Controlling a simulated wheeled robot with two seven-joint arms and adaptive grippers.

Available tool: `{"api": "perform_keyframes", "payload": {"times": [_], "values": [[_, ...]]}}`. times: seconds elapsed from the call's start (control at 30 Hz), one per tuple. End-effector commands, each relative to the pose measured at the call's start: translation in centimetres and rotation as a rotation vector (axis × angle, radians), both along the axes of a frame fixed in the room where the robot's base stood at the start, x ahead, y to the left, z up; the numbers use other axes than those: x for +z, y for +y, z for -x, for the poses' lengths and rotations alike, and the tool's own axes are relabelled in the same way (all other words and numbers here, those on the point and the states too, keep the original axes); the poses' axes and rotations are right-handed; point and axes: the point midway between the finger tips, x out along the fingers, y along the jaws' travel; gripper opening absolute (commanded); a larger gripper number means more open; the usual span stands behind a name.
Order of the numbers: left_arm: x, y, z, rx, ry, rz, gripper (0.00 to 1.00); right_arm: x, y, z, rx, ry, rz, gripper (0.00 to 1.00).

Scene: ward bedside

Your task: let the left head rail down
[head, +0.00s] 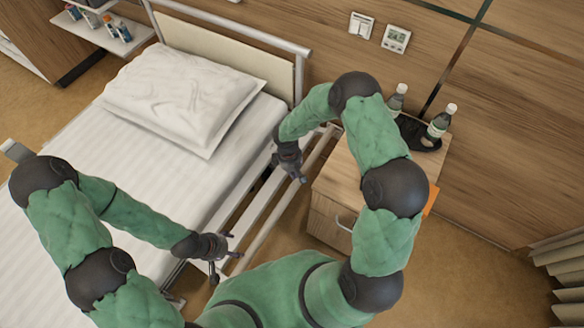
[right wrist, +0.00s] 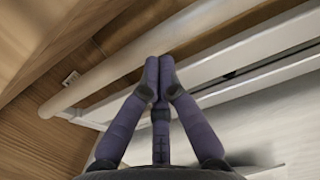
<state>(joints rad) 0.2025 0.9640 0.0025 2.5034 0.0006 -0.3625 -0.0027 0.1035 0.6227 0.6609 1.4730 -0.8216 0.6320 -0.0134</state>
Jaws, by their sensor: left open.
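The head rail (head: 282,200) is a pale tube along the bed's right side, from near the headboard towards my left gripper. Its height against the mattress is hard to judge from above. In the right wrist view, a pale tube (right wrist: 130,68) crosses beyond the fingers. My right gripper (head: 292,178) is beside the bed near the rail's headboard end. Its fingertips meet in the right wrist view (right wrist: 159,62), with nothing visible between them. My left gripper (head: 225,266) is open at the rail's nearer end. I cannot tell whether it touches the rail. No release catch is clearly visible.
The bed (head: 150,185) holds a white pillow (head: 182,92) below the headboard (head: 230,45). A wooden bedside cabinet (head: 328,190) stands close to the right of the rail, with bottles (head: 440,122) on top. Open floor (head: 480,240) lies further right.

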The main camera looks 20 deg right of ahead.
Motion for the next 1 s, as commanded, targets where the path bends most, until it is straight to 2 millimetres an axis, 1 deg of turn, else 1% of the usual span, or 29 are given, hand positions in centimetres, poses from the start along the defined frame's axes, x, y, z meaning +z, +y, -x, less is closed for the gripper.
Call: {"api": "perform_keyframes", "payload": {"times": [0.03,0.23,0.4,0.77,0.87,1.0], "values": [[-0.5,0.0,0.0,0.0,0.0,0.0,0.72,-1.1,0.0,0.1,0.0,0.002,-0.001,0.0],[-1.0,0.0,0.0,0.0,0.0,0.0,0.72,-3.1,-0.3,0.3,-0.001,0.001,-0.001,0.0],[-1.1,0.0,0.0,0.0,-0.001,0.0,0.72,-3.6,-0.3,0.4,0.0,-0.001,-0.001,0.0],[-1.1,0.0,0.0,0.0,-0.001,0.0,0.72,-3.7,-0.3,0.4,0.0,-0.001,-0.001,0.0],[-1.4,0.0,0.0,0.0,-0.001,0.0,0.72,-4.0,-0.4,0.5,0.0,-0.001,-0.001,0.0],[-2.4,0.0,0.0,0.0,-0.001,0.0,0.72,-5.1,-0.7,0.9,0.0,0.001,-0.001,0.0]]}}
